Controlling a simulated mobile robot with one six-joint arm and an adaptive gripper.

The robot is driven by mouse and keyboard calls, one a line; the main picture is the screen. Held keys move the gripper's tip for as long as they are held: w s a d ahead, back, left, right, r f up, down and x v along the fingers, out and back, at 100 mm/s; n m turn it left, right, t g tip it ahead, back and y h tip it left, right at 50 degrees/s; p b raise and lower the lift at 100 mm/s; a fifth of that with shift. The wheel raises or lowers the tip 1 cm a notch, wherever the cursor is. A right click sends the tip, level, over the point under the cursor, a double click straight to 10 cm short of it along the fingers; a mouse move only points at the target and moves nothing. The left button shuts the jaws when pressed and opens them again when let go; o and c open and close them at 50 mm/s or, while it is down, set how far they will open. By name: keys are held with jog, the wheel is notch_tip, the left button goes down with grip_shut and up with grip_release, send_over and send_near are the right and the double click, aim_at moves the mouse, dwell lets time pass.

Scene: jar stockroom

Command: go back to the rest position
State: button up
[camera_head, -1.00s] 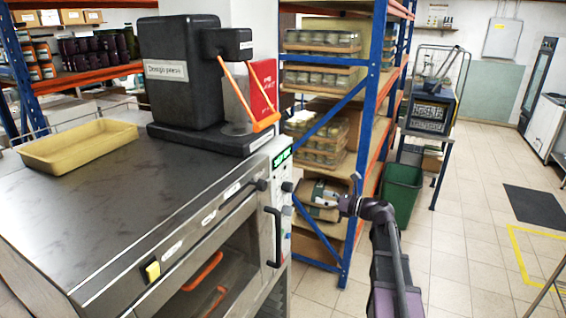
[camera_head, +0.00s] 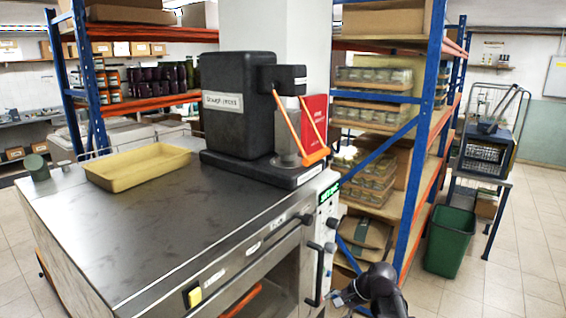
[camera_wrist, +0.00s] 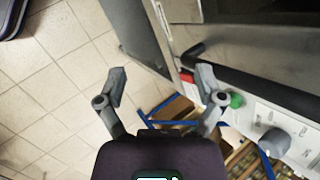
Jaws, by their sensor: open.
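My gripper (camera_wrist: 162,88) is open in the wrist view, its two grey fingers spread wide with nothing between them. Beyond the fingers are tiled floor and the steel oven front with its knobs. In the head view my gripper (camera_head: 346,298) is low at the bottom edge, just right of the oven's control panel, partly hidden by my dark arm. I cannot tell whether it touches the oven.
The steel oven (camera_head: 180,225) fills the left front. On it are a yellow tray (camera_head: 140,166), a black dough press (camera_head: 240,105) and a dark green cylinder (camera_head: 37,167). A blue-orange shelf (camera_head: 425,130) with jars and a green bin (camera_head: 450,240) stand right.

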jog(key=s+d+f+n+g+h, duration=0.2)
jog(key=s+f+n+h, duration=0.2)
jog(key=s+n, duration=0.5)
jog(key=n+h, duration=0.1)
jog(key=h, duration=0.1)
jog(key=shift+h, duration=0.4)
jog(key=shift+w, duration=0.1)
dwell(1.6)
